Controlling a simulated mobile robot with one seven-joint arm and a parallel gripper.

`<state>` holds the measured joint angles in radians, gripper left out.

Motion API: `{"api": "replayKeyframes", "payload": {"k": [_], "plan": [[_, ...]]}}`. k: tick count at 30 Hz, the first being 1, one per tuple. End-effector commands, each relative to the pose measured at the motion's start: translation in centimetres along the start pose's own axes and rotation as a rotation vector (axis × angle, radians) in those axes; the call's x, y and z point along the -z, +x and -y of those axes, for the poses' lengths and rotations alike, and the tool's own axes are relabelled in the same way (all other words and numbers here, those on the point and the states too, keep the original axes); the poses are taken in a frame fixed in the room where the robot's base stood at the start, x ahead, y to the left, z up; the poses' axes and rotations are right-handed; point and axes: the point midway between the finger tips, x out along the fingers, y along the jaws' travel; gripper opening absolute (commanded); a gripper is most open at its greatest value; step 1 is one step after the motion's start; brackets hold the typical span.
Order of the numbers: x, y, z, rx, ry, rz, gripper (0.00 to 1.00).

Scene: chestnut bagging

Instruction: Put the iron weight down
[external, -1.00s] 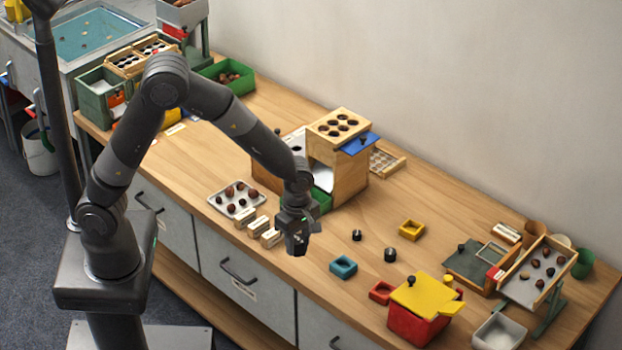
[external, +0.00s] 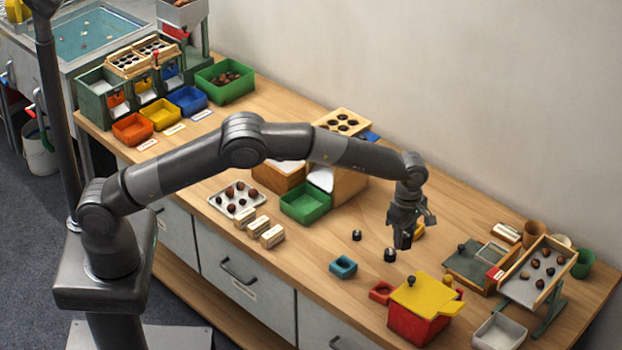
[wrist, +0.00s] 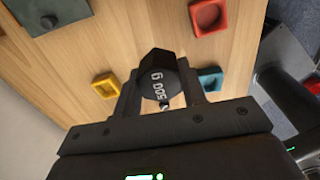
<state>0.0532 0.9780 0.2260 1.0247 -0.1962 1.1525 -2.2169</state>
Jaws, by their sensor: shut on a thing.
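My gripper (external: 403,238) hangs over the right part of the bench, in front of the yellow square tray (external: 418,231). It is shut on a black iron weight marked 500 g (wrist: 158,75), seen between the fingers in the wrist view. In the external view the weight merges with the dark fingers, and I cannot tell how far it is above the wood. Two small black weights, one nearer (external: 390,255) and one farther left (external: 356,235), stand on the bench close to the gripper.
A teal tray (external: 343,266) and a red tray (external: 382,291) lie nearby. A red box with a yellow lid (external: 420,312) stands in front. A green plate (external: 466,262) and a tilted tray of chestnuts (external: 537,276) are at right. Bare wood lies between the trays.

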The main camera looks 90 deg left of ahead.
Motion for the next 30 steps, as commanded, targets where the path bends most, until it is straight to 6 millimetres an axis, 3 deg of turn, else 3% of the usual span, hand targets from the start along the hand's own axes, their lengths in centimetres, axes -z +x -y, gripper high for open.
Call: {"api": "replayKeyframes", "payload": {"k": [9,22,30], "plan": [[-3.9,0.8,-2.7,0.003,0.007,0.003,0.00],[-5.5,1.7,-3.4,0.009,0.014,0.003,0.00],[-5.5,6.1,-3.3,0.010,0.014,0.002,0.00]]}}
